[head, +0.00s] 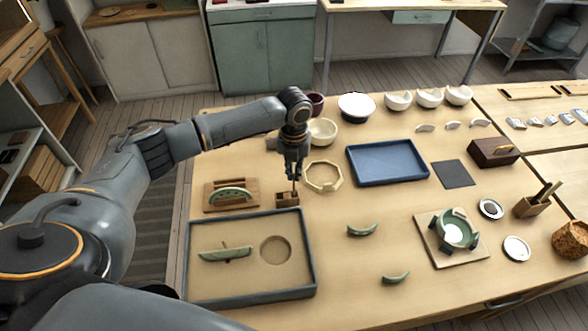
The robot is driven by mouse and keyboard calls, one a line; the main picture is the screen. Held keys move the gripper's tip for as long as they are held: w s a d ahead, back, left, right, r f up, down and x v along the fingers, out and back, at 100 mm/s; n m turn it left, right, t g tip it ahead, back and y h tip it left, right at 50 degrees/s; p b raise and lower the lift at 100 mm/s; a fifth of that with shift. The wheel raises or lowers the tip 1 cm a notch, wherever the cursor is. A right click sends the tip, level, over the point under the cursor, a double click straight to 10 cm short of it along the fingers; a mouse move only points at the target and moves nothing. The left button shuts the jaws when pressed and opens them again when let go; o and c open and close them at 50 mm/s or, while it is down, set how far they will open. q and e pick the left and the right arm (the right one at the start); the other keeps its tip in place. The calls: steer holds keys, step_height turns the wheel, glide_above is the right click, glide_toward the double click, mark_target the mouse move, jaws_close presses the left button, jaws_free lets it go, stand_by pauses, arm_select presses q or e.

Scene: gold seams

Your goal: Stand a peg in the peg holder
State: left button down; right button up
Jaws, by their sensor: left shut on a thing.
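My left gripper (294,174) points straight down over the table, left of the middle of the view. It is shut on a thin brown peg (294,187), which hangs upright below the fingertips. The peg holder (286,200) is a small brown wooden block directly under it. The peg's lower end is at the holder's right part. I cannot tell whether it is inside a hole or just above it. My right gripper is not in view.
A grey-rimmed sand tray (312,262) lies just in front, with a green shard (226,254) in it. A wooden stand with a green piece (231,194) is to the left. A pale octagonal ring (340,184) and a blue tray (377,178) are to the right.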

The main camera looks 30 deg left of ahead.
arm_select(q)
steer(key=shift+p, duration=0.3)
stand_by(0.4)
stand_by(0.4)
steer(key=shift+f+b, duration=0.45)
steer(key=shift+f, duration=0.55)
stand_by(0.5)
steer(key=shift+f+b, duration=0.5)
steer(key=shift+f, duration=0.5)
steer(key=shift+f, duration=0.2)
stand_by(0.7)
steer(key=c, duration=1)
jaws_free()
steer(key=shift+o, duration=0.2)
